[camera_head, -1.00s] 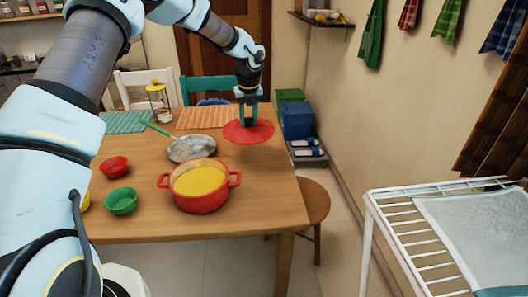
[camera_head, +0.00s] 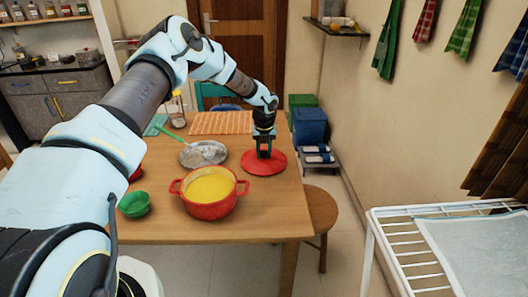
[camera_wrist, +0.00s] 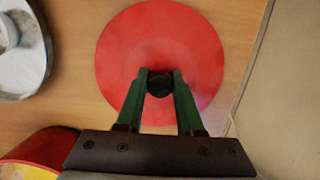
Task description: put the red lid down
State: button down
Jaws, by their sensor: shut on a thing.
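The red lid (camera_head: 263,164) is a flat red disc near the right edge of the wooden table, behind and to the right of the red pot. In the wrist view the lid (camera_wrist: 165,40) lies level below my gripper, with a dark round knob at its middle. My gripper (camera_head: 263,150) points down over the lid. In the wrist view its green fingers (camera_wrist: 160,78) are shut on the knob. The lid looks at or very near the table top; I cannot tell whether it touches.
The red pot (camera_head: 210,207) with yellow contents stands at the front. A grey pan (camera_head: 204,153) lies left of the lid. A green bowl (camera_head: 134,206) stands front left. An orange striped mat (camera_head: 221,122) lies behind. The table's right edge is close to the lid.

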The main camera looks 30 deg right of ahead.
aim_at(264, 163)
jog(key=shift+f, duration=0.2)
jog(key=shift+f, duration=0.1)
jog(key=c, duration=0.5)
grip_release()
jog(key=shift+c, duration=0.2)
jog(key=shift+r, duration=0.25)
notch_tip(264, 163, up, 12)
jog(key=s+b, duration=0.1)
jog(key=b, duration=0.2)
jog(key=shift+s+a+f, duration=0.2)
jog(key=shift+s+a, duration=0.15)
jog(key=shift+a, duration=0.05)
